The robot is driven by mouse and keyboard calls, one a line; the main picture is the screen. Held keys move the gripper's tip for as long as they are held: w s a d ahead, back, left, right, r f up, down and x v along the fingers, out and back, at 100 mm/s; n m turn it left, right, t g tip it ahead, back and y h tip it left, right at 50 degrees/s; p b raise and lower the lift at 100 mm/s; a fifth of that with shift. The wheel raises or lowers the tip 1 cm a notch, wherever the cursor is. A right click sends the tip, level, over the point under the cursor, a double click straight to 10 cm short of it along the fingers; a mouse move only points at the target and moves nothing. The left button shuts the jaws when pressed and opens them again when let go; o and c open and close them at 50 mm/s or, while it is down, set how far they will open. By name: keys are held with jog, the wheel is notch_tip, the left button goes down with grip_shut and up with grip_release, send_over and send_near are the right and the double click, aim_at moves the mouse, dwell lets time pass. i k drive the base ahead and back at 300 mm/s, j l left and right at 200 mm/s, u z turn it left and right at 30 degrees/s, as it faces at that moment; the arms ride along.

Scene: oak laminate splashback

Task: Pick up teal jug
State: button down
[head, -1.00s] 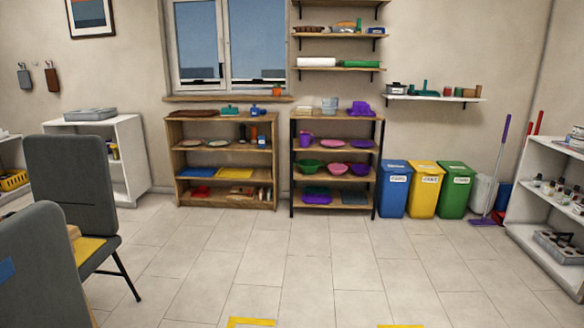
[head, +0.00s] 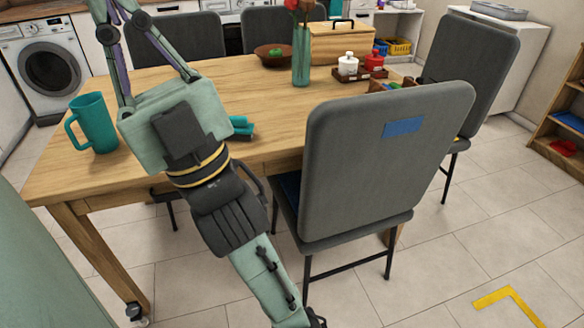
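The teal jug (head: 97,126) stands upright on the wooden table at the left, its handle on its left side. My arm crosses the head view from the lower right to the upper left. My gripper (head: 155,112) has its pale green body just right of the jug in the picture, with its finger parts reaching up to the top edge. The fingertips are cut off, so its opening cannot be judged. The jug appears apart from the gripper. Nothing held is visible.
The wooden table (head: 70,180) also bears a small teal item (head: 241,128) partly behind my gripper, a green vase (head: 301,62), a brown bowl (head: 273,57) and a wooden box (head: 345,45). A grey chair (head: 375,165) stands at the near side.

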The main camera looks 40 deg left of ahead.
aim_at(90, 111)
jog(key=u, duration=2.15)
